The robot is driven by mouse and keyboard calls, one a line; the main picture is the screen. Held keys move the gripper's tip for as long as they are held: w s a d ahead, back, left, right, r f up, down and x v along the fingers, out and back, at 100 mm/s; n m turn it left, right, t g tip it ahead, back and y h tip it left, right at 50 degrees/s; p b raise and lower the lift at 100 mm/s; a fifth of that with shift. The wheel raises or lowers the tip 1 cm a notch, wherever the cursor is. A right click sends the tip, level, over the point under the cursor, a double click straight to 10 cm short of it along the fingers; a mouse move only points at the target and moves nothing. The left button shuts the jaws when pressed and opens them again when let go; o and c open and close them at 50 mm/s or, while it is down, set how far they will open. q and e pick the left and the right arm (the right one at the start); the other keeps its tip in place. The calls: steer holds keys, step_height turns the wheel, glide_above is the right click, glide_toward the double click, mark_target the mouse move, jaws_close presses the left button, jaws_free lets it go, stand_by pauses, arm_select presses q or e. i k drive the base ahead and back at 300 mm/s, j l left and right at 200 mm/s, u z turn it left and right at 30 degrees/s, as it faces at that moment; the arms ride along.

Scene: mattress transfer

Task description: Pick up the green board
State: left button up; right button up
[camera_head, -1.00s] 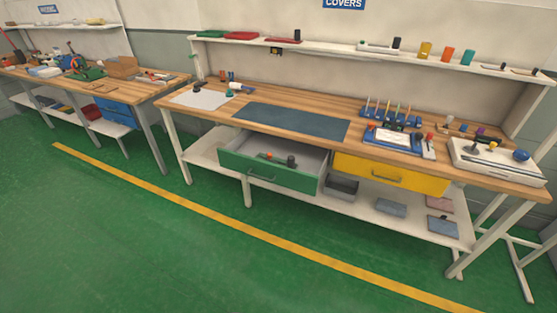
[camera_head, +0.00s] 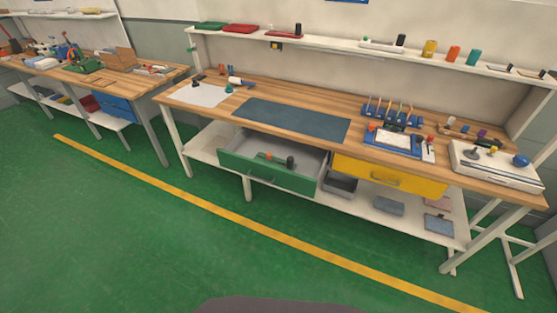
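A flat green piece (camera_head: 209,26), which looks like the green board, lies at the left end of the upper white shelf, above the workbench. Flat red pieces lie to its right on the same shelf, one (camera_head: 241,29) close beside it and one (camera_head: 283,36) further along. Neither of my grippers is in view.
The wooden workbench (camera_head: 200,81) carries a dark mat (camera_head: 290,120), a blue tool rack (camera_head: 393,113) and a white device (camera_head: 495,165). An open green drawer (camera_head: 268,175) juts out in front, beside a yellow drawer (camera_head: 388,177). The green floor before the yellow line (camera_head: 200,202) is clear.

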mark_target(289, 165)
steer(key=i+l, duration=0.1)
steer(key=i, duration=0.55)
steer(key=i+l, duration=0.1)
steer(key=i, duration=0.5)
